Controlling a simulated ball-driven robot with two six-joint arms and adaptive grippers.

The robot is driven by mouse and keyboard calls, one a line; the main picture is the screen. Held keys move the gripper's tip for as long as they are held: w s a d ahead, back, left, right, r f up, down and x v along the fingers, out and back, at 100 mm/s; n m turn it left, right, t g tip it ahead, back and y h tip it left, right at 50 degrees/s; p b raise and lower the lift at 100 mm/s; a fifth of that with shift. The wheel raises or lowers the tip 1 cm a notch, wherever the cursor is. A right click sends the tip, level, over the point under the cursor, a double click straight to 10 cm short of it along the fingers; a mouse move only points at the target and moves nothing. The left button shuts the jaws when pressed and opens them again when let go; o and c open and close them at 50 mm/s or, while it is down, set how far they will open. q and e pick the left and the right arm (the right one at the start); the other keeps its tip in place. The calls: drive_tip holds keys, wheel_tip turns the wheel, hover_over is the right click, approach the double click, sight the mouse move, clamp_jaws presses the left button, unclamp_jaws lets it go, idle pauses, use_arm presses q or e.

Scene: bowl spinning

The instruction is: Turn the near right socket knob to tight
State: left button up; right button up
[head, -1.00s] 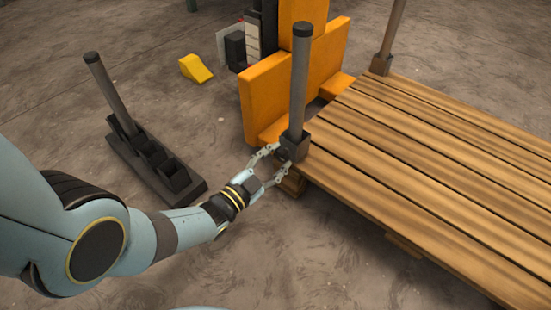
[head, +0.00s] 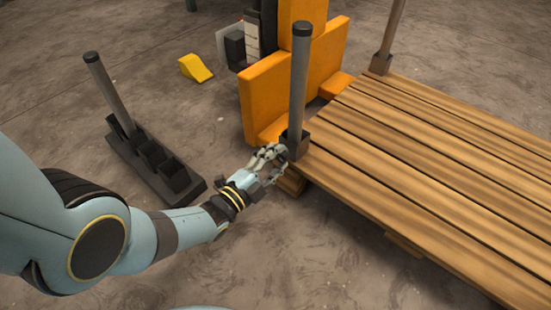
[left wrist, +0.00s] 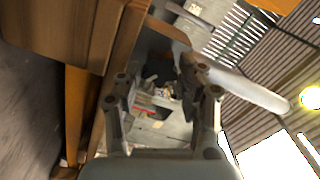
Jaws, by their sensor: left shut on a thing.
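A dark socket (head: 297,148) sits at the pallet's near left corner in the head view, with a grey post (head: 299,85) standing upright in it. My left gripper (head: 277,153) is at the socket's side facing me, its fingers shut on the socket's knob. The knob is small and hidden by the fingers, so its turn angle cannot be told. In the left wrist view my two fingers (left wrist: 158,92) show beside the pallet wood, and the post (left wrist: 245,88) runs off to the right. My right gripper is not in view.
The slatted wooden pallet (head: 430,160) fills the right side. An orange forklift-like machine (head: 270,98) stands behind the socket. A dark rack (head: 155,163) with one post stands on the floor at left, and a yellow wedge (head: 195,68) lies behind.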

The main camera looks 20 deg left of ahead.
use_arm(q)
drive_tip(key=shift+s+f, duration=0.1)
drive_tip(key=shift+s, duration=0.05)
drive_tip(key=o, duration=1.2)
drive_tip(key=shift+c, duration=0.2)
drive_tip(key=v, duration=1.2)
